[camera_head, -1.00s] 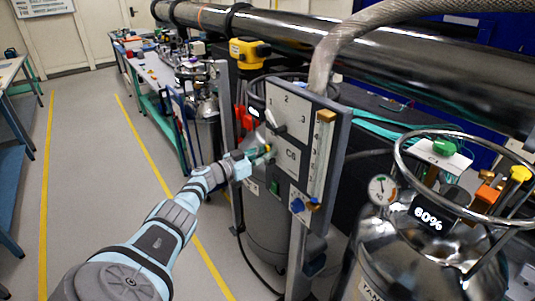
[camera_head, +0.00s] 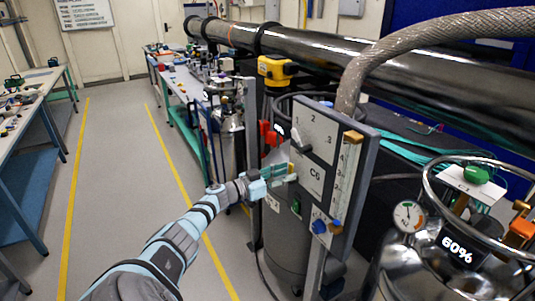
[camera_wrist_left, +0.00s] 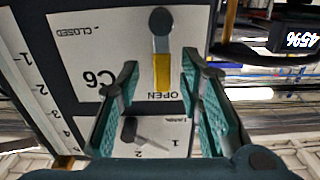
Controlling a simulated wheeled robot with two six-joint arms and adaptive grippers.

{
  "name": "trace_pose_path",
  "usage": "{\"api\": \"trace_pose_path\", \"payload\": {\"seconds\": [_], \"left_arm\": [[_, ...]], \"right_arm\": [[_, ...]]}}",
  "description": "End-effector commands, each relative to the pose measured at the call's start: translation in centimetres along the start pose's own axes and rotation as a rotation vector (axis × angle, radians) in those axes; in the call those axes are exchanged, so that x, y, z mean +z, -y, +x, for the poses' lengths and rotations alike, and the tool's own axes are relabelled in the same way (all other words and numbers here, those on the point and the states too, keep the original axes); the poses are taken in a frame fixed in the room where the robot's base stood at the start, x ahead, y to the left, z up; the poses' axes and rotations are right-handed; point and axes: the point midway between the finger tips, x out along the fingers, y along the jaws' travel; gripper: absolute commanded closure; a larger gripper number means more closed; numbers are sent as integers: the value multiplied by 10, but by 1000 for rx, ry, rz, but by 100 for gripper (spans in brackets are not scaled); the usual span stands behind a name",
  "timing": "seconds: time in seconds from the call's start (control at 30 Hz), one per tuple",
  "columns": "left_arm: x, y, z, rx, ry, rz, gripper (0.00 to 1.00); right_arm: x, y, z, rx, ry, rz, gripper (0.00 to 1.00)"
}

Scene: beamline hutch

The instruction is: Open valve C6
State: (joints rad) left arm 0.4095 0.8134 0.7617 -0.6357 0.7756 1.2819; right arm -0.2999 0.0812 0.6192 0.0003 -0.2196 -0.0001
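The valve panel (camera_head: 313,150) is a grey upright board with a white C6 label. In the left wrist view the C6 plate (camera_wrist_left: 97,62) appears upside down, marked CLOSED and OPEN. The valve lever (camera_wrist_left: 161,45) has a grey round pivot and a yellow end, which points at the word OPEN. My left gripper (camera_wrist_left: 160,82) is open, its teal fingers on either side of the line of the yellow end; I see gaps and no clear contact. In the head view the left gripper (camera_head: 284,173) is at the panel's left edge. My right gripper is not in view.
A second lever (camera_head: 301,142) sits above the C6 plate, beside numbers. A shiny tank (camera_head: 440,265) reading 60% stands at right, with a braided hose (camera_head: 385,48) above. Benches line both sides. The floor aisle (camera_head: 125,190) at left is clear.

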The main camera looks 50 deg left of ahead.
Motion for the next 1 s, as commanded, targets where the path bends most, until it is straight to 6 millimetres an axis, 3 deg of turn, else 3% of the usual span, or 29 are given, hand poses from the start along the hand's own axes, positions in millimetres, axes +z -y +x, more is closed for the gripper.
{"api": "trace_pose_path", "payload": {"seconds": [0.2, 0.4, 1.0], "left_arm": [[2, 0, -59, 3, 10, 4, 66], [1, 1, -88, 1, 5, 2, 66], [0, 1, -92, -1, 1, 0, 66]], "right_arm": [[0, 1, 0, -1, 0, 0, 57], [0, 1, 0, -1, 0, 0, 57], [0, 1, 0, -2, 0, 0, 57]]}}
